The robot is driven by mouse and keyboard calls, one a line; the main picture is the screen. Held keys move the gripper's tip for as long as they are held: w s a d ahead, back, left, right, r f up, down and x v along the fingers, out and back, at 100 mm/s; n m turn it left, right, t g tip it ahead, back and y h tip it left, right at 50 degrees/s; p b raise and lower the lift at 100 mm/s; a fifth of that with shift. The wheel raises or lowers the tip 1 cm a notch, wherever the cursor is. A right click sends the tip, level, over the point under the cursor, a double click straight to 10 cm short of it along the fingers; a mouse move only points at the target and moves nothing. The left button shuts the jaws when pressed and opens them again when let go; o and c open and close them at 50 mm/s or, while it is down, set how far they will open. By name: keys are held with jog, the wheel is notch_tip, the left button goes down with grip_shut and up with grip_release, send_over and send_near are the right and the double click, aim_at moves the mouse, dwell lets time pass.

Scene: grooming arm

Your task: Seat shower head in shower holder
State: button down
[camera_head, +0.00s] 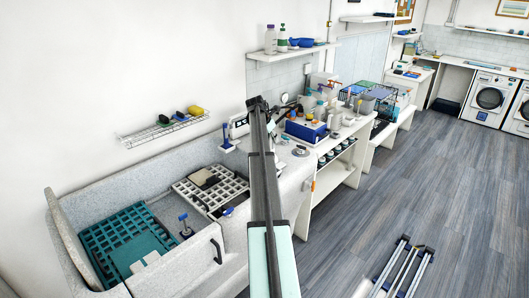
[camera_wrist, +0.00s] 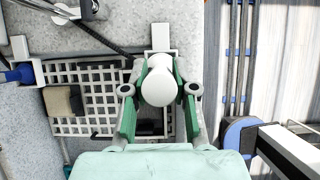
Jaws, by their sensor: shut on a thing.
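In the wrist view, my gripper (camera_wrist: 159,100) is shut on a white rounded piece, which looks like the shower head (camera_wrist: 160,82). Its green-padded fingers stand on both sides of the piece. A white block (camera_wrist: 161,36) shows just beyond it; I cannot tell whether this is part of the shower head or of the holder. In the head view, a small white and blue fixture (camera_head: 228,146) by the wall may be the shower holder, but it is too small to be sure. My arm hides my gripper and the shower head there.
A speckled grey tub holds a teal grate (camera_head: 120,238) and a white grate (camera_head: 208,187); the white grate (camera_wrist: 98,98) lies below my gripper in the wrist view. A dark hose (camera_wrist: 84,33) crosses above it. A wire shelf (camera_head: 165,128) and a wall shelf (camera_head: 290,52) hang nearby.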

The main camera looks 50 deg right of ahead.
aim_at(272, 145)
jog(key=shift+f+b, duration=0.5)
jog(key=shift+f, duration=3.3)
dwell(0.8)
jog(key=c, duration=0.8)
grip_release()
jog(key=shift+c, duration=0.2)
jog(key=v, duration=1.2)
